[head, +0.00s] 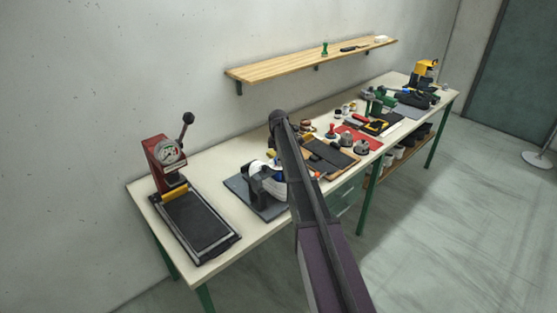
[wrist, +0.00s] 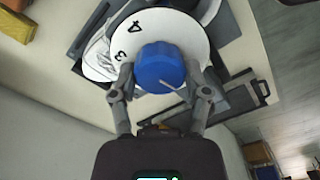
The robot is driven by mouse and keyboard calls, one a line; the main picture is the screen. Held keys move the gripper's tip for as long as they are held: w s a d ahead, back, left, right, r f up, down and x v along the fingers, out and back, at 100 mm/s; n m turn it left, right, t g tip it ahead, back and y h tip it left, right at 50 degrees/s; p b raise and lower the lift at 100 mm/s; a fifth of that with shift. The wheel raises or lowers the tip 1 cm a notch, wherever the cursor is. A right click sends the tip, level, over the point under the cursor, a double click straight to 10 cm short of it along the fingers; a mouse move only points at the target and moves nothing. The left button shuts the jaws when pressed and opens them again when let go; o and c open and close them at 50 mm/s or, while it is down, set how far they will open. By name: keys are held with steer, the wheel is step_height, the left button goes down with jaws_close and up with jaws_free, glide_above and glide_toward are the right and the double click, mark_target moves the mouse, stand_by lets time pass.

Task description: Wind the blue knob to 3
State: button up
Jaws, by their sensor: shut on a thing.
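The blue knob (wrist: 160,68) sits in the middle of a round white dial (wrist: 190,32) in the wrist view. The numerals 4 and 3 show on the dial at upper left and left of the knob. A pale line on the knob points to the lower right, away from the 3. My gripper (wrist: 159,80) has one finger on each side of the knob and is shut on it. The rest of the dial's numerals are hidden or out of view. In the head view the dial's device (head: 262,186) stands on the bench, partly behind my arm.
A red press with a gauge (head: 168,150) and its black plate (head: 195,220) stand left of the device on the bench. Tools, pots and a red mat (head: 360,138) lie to the right. A wooden shelf (head: 300,65) hangs on the wall above.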

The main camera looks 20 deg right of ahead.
steer(key=shift+m, duration=0.3)
steer(key=m, duration=0.7)
steer(key=shift+m, duration=0.3)
steer(key=m, duration=0.7)
steer(key=shift+d, duration=0.15)
steer(key=m, duration=0.3)
steer(key=shift+m, duration=0.4)
steer(key=m, duration=0.3)
steer(key=shift+m, duration=0.3)
steer(key=m, duration=0.3)
steer(key=shift+d+m, duration=0.1)
steer(key=shift+m, duration=0.2)
steer(key=shift+s+m, duration=0.1)
steer(key=shift+m, duration=1.8)
